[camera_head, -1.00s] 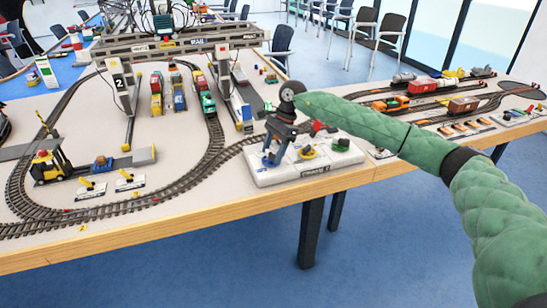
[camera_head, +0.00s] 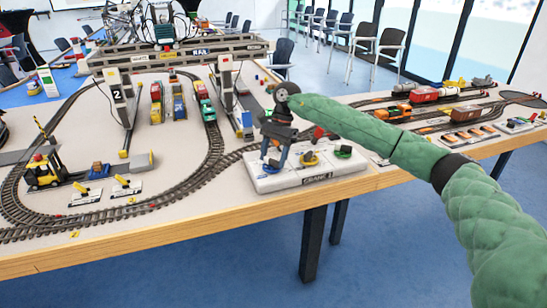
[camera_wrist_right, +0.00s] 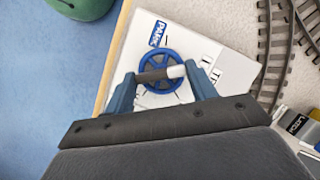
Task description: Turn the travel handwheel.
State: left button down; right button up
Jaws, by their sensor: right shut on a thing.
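The blue travel handwheel (camera_wrist_right: 172,56) lies on the white control panel (camera_wrist_right: 205,48) in the right wrist view, beside a blue label reading PARK. My right gripper (camera_wrist_right: 160,75) is over the wheel with its two blue fingers on either side of a dark grip with a white end, shut on it. In the head view my right gripper (camera_head: 272,158) points down at the left part of the white panel (camera_head: 318,178) marked CRANE 1, and hides most of the wheel there. My left gripper is not in view.
A yellow control (camera_head: 309,158) and a green control (camera_head: 343,151) stand right of my gripper on the panel, with a red part (camera_head: 319,133) behind. Model track (camera_head: 214,150) curves close by on the left. The wooden table edge (camera_head: 230,215) runs in front.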

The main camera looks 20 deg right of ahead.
jog(key=o, duration=1)
jog(key=shift+b+v, duration=0.3)
jog(key=shift+v, duration=3.65)
